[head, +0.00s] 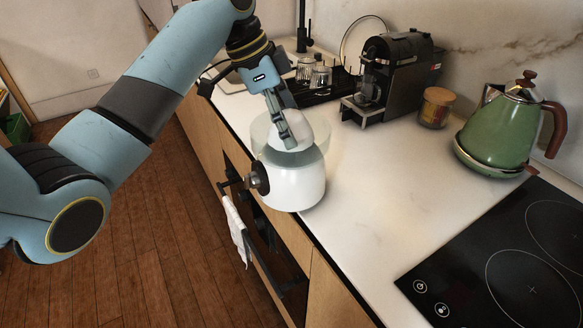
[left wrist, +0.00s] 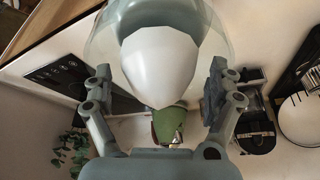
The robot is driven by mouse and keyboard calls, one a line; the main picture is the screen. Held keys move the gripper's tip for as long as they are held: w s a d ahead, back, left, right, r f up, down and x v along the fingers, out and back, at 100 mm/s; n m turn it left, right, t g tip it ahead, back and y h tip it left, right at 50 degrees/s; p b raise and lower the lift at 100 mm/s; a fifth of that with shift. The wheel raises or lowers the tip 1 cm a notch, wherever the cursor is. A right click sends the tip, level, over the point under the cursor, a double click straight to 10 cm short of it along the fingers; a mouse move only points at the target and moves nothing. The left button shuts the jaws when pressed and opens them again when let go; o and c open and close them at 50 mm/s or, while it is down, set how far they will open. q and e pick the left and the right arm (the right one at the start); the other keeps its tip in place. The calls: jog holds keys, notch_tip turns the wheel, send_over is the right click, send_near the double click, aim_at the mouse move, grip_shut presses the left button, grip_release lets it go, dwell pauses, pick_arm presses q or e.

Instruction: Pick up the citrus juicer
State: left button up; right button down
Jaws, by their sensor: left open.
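The citrus juicer (head: 295,186) stands near the front edge of the counter in the head view. It has a white base, a clear bowl and a white cone. My left gripper (head: 287,128) points down at the bowl, with a finger in front of the cone. In the left wrist view the juicer's white cone (left wrist: 160,62) fills the upper middle, inside the clear bowl. The fingers of my left gripper (left wrist: 160,88) are spread apart, one on each side of the cone. I cannot tell whether they touch the juicer. My right gripper is not in view.
A black coffee machine (head: 396,78), a jar with a wooden lid (head: 436,107) and a green kettle (head: 499,130) stand behind and to the right. A black cooktop (head: 520,262) lies at the front right. A towel (head: 236,228) hangs below the counter. The counter right of the juicer is clear.

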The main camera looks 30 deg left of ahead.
pick_arm(q)
jog(key=shift+x, duration=1.4)
jog(key=shift+s, duration=0.1)
jog(key=c, duration=1.3)
jog(key=shift+r, duration=0.15)
jog(key=shift+c, duration=0.5)
jog(key=shift+r, duration=0.2)
